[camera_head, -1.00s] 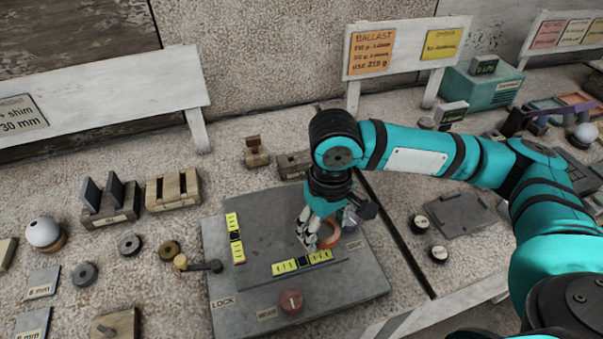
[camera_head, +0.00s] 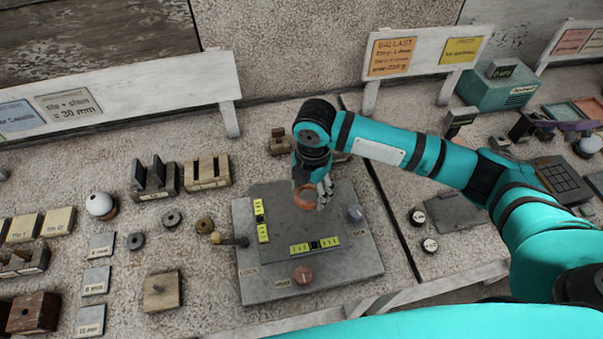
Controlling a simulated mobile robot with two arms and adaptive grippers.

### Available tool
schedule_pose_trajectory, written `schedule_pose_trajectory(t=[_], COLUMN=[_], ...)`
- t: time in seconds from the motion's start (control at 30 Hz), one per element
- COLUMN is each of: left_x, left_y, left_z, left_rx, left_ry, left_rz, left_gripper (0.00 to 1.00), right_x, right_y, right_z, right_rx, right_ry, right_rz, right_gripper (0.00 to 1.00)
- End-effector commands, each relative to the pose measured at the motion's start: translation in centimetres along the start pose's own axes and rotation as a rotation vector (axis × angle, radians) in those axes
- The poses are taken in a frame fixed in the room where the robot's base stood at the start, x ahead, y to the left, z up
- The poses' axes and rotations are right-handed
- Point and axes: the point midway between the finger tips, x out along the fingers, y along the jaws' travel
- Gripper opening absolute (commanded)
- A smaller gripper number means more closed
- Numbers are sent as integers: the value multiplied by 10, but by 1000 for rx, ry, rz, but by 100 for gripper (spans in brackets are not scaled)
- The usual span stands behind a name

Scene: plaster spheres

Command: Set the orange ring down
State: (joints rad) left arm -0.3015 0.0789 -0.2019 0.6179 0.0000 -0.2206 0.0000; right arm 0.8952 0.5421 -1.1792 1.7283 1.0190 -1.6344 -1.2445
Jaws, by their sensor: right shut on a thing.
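The orange ring (camera_head: 304,199) is over the dark middle part of the grey plate fixture (camera_head: 270,285). My right gripper (camera_head: 318,199) points down and is shut on the ring, at its right side. The fingers hide part of the ring. I cannot tell whether the ring touches the plate or hangs just above it. My left gripper is not in view.
Yellow-marked scales (camera_head: 314,246) lie on the plate, with a red knob (camera_head: 302,274) at its front and a grey knob (camera_head: 355,212) at its right. A lever (camera_head: 230,240) juts from the left edge. A white sphere (camera_head: 100,205) stands further left.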

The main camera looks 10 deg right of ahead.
Motion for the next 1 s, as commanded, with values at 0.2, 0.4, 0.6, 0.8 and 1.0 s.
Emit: schedule_pose_trajectory(t=[0.2, 0.4, 0.6, 0.8, 1.0], left_x=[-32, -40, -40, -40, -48], left_y=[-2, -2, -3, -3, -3], left_z=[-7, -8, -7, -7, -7], left_rx=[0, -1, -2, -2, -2], left_ry=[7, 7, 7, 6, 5], left_rz=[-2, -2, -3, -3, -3], left_gripper=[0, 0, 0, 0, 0], right_x=[-8, -5, -4, -4, -6], right_y=[13, 18, 19, 19, 19], right_z=[-5, -6, -7, -6, -6], right_rx=[-381, -557, -588, -586, -586], right_ry=[-4, -8, -9, -9, -8], right_rz=[-11, -16, -17, -17, -17], right_gripper=[42, 42, 42, 42, 42])
